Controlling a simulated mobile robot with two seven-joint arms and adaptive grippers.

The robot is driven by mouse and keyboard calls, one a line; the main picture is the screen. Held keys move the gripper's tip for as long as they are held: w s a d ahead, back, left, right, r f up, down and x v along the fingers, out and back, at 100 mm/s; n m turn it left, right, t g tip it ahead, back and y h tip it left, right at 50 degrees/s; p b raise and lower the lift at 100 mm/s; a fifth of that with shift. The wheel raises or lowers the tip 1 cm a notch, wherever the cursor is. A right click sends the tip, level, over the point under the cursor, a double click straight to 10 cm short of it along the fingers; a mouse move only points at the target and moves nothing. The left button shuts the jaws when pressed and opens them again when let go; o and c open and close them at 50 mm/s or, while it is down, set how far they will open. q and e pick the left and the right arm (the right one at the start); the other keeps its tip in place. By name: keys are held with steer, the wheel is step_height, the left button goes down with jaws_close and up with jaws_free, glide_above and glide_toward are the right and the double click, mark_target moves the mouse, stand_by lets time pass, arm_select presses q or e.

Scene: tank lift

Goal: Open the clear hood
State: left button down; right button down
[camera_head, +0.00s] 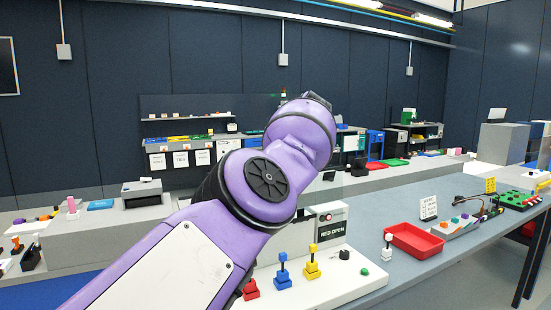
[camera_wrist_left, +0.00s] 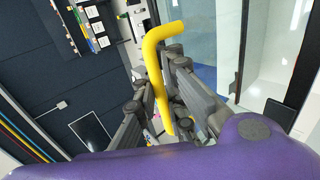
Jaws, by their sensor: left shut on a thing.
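My left arm crosses the head view from the lower left, and its gripper is hidden there behind my purple wrist. In the left wrist view the dark fingers of my left gripper (camera_wrist_left: 165,98) are shut on a bent yellow handle (camera_wrist_left: 154,52). A pale see-through panel, apparently the clear hood (camera_wrist_left: 205,45), lies just right of the handle. I cannot make out the hood's outline in the head view or tell how far it is raised. A white station (camera_head: 350,288) with a "RED OPEN" sign (camera_head: 331,224) stands behind and below my arm. My right gripper is not in view.
Red (camera_head: 250,290), blue (camera_head: 283,273) and yellow (camera_head: 312,264) pieces stand on the white station's front. A red tray (camera_head: 414,240) and a green board (camera_head: 517,199) sit on the grey table to the right.

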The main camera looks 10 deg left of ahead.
arm_select(q)
steer(key=shift+r, duration=0.6)
steer(key=c, duration=2.1)
jaws_free()
steer(key=shift+s, duration=0.15)
steer(key=shift+d+f, duration=0.1)
steer(key=shift+f, duration=0.05)
steer(key=shift+f, duration=0.15)
steer(key=shift+v, duration=0.8)
steer(key=v, duration=1)
steer(key=shift+s, duration=0.1)
